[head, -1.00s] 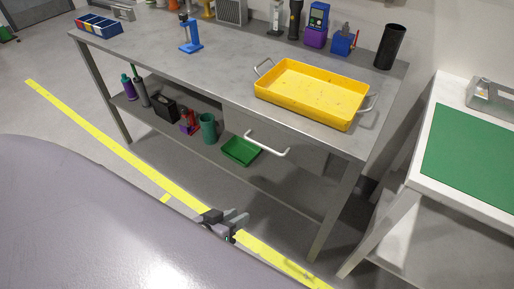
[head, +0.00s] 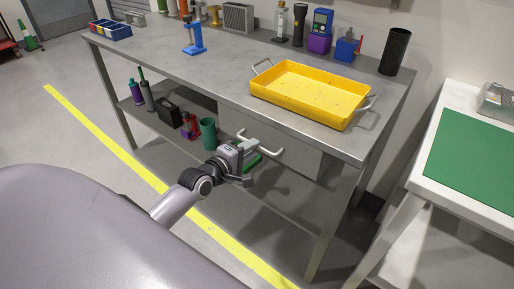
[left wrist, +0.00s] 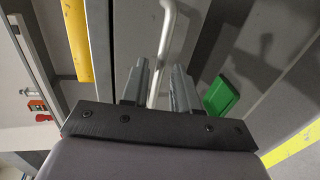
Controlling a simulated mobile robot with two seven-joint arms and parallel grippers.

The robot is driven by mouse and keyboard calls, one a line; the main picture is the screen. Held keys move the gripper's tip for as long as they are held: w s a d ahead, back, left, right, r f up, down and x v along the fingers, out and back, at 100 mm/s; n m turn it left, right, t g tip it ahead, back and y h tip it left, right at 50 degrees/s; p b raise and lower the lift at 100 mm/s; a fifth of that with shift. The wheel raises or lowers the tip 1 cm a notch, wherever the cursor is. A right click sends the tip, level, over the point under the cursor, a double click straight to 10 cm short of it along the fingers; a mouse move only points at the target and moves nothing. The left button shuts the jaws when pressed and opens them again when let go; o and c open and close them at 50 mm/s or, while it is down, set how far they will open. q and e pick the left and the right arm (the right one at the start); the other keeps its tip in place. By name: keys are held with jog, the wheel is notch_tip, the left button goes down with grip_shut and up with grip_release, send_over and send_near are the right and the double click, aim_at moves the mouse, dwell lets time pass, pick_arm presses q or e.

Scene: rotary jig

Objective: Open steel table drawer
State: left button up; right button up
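The steel table drawer (head: 300,152) is under the right part of the tabletop, its front about flush with the table's edge. Its pale bar handle (head: 268,148) shows in the head view. In the left wrist view the handle (left wrist: 165,40) runs between the two fingers of my left gripper (left wrist: 158,80). The fingers are apart, with a gap beside the bar. I cannot tell whether either finger touches it. My right gripper is in neither view.
The steel table (head: 215,75) bears a yellow tray (head: 310,95) above the drawer. A green tray (left wrist: 221,95) lies on the lower shelf, partly hidden by my gripper in the head view. A white table with a green mat (head: 475,155) stands close on the right.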

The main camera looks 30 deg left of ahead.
pick_arm(q)
jog(key=shift+x, duration=1.7)
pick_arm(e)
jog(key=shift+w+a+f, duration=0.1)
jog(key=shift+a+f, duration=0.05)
pick_arm(q)
jog(key=shift+d, duration=0.1)
grip_shut()
